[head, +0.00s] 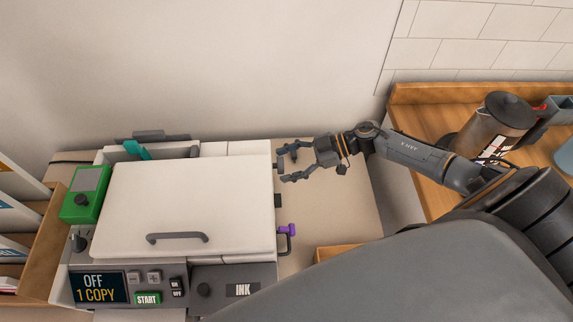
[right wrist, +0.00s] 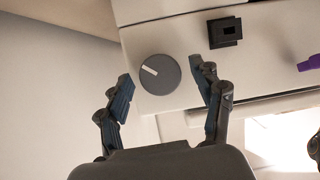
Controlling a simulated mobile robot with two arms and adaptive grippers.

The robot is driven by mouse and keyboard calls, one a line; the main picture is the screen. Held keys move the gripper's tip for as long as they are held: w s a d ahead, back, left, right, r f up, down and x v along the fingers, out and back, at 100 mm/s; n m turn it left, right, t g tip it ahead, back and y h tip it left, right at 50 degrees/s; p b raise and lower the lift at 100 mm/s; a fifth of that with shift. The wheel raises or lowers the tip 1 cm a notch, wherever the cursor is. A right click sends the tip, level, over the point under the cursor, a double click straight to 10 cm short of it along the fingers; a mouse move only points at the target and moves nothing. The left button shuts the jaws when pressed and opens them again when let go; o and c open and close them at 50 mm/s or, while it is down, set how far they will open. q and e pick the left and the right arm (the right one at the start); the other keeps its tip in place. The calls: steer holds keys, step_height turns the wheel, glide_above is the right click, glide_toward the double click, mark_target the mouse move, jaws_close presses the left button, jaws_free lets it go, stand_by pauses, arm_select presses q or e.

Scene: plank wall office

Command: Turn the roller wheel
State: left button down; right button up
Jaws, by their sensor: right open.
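A round dark grey wheel (right wrist: 158,74) with a white line on its face is on the side of the white copier; I take it as the roller wheel. My right gripper (head: 284,165) is open beside the copier's right side. In the right wrist view its two fingers stand on either side of the wheel, with visible gaps. Whether the tips reach past its face, I cannot tell. The copier's white lid (head: 190,200) is down. In the head view the wheel cannot be made out. My left gripper is not in view.
A black square fitting (right wrist: 225,32) and a purple lever (head: 288,231) are on the same side of the copier. The front panel has a display (head: 98,288). A wooden counter (head: 425,185) with a coffee press (head: 492,125) is at right. Bare tabletop (head: 335,210) lies beside the copier.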

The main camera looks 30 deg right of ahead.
steer(key=shift+a+f, duration=0.1)
steer(key=shift+c, duration=0.3)
steer(key=c, duration=1.1)
steer(key=shift+s+a+f+n+t+h+p, duration=0.1)
steer(key=shift+n+t+h+p, duration=0.15)
steer(key=shift+n+t, duration=0.95)
steer(key=shift+s+n+t+h+p, duration=0.15)
steer(key=shift+n+t+h, duration=0.4)
steer(key=shift+n, duration=1.05)
steer(key=shift+t, duration=0.25)
